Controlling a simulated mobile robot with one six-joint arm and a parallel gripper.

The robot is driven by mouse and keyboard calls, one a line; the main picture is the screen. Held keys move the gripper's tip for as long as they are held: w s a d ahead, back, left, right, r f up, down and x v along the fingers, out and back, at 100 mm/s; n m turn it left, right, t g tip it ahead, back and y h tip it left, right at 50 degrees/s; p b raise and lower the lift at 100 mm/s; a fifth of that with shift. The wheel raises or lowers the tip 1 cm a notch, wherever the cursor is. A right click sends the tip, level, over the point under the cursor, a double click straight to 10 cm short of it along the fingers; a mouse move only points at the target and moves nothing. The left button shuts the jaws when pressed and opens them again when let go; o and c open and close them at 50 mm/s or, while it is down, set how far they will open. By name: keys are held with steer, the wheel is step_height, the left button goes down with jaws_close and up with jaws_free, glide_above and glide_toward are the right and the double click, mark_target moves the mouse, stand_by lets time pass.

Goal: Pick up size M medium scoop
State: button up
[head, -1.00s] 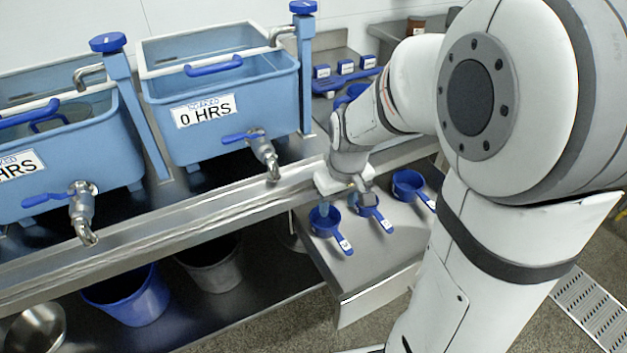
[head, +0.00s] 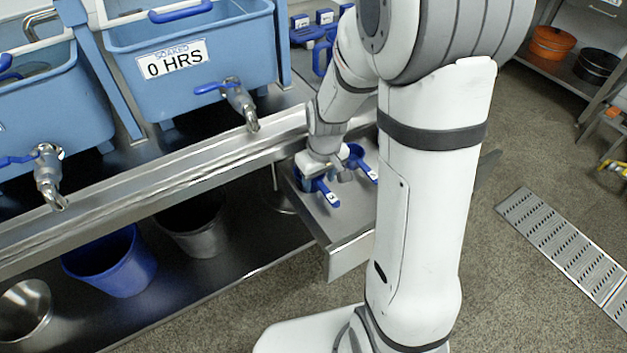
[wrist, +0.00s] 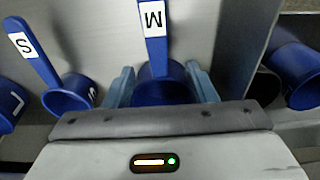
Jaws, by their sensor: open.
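The size M scoop is blue, with a white M label on its handle. In the wrist view the scoop (wrist: 153,45) is at centre, handle pointing up and cup low, partly hidden by my gripper body. My gripper (wrist: 161,88) is open, with one light-blue finger on each side of the cup. I cannot tell whether the fingers touch it. In the head view the scoop (head: 327,194) lies in the metal drawer at its left end, with my gripper (head: 322,170) over its cup.
A blue scoop labelled S (wrist: 35,52) lies left of the M scoop in the wrist view, with another blue scoop (wrist: 8,108) at the far left. The drawer (head: 347,254) is open below the counter. A blue bucket (head: 115,268) stands on the lower shelf.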

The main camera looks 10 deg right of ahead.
jaws_close()
stand_by(0.4)
steer(key=shift+r, duration=0.15)
